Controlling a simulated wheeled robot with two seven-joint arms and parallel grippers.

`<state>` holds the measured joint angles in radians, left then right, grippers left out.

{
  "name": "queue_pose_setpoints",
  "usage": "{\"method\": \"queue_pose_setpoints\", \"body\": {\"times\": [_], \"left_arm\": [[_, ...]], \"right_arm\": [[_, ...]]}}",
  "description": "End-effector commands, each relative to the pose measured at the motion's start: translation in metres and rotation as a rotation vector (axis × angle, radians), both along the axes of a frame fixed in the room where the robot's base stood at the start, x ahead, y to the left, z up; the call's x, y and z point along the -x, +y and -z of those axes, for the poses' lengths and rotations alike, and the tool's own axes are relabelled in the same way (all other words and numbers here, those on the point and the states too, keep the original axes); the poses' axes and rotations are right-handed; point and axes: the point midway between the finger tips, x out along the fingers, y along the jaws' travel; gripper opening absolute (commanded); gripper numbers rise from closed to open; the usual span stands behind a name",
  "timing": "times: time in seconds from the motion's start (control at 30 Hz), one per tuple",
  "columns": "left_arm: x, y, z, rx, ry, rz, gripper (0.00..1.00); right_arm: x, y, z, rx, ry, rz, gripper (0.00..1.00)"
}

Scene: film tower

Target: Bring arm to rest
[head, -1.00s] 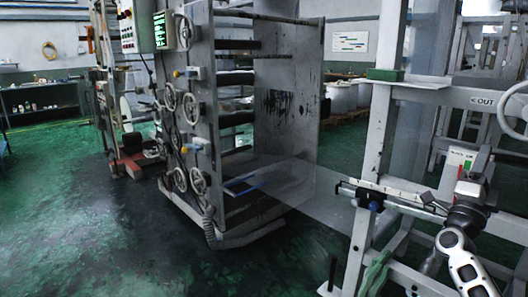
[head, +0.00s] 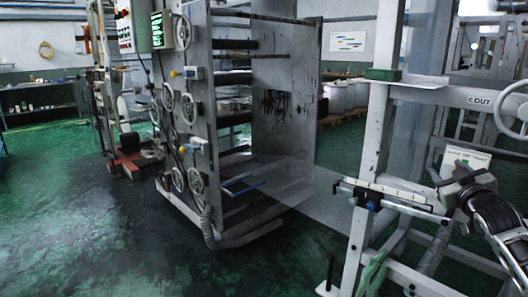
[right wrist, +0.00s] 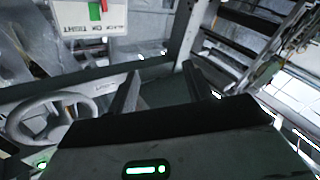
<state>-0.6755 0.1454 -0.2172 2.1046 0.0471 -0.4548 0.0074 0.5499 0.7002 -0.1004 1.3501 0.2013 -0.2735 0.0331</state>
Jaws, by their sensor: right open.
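My right gripper (head: 462,180) is at the right of the head view, beside the white frame's rail, with its dark arm links reaching down to the right edge. In the right wrist view its two dark fingers (right wrist: 160,80) stand apart with nothing between them, so it is open and empty. A small white sign (head: 464,158) with a green mark is just behind the gripper; it also shows in the right wrist view (right wrist: 90,16) with green and red marks. My left gripper is not in view.
The white frame (head: 365,185) with its rail (head: 395,194) stands close to my right arm. A handwheel (head: 515,112) is above; a wheel also shows in the wrist view (right wrist: 50,115). A grey roller machine (head: 285,100) stands mid-view. The green floor (head: 80,220) at left is clear.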

Motion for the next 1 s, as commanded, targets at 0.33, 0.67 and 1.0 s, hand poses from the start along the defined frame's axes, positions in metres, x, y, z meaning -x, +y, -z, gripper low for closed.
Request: {"method": "queue_pose_setpoints", "body": {"times": [0.33, 0.67, 1.0], "left_arm": [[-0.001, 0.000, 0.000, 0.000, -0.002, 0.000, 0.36], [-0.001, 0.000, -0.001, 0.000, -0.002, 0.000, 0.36], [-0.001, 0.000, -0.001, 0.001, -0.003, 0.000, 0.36]], "right_arm": [[0.028, 0.052, 0.120, 0.096, 0.279, 0.005, 0.50], [0.136, 0.195, 0.264, -0.071, 0.473, -0.218, 0.50], [0.308, 0.320, 0.321, -0.386, 0.655, -0.332, 0.50]]}}
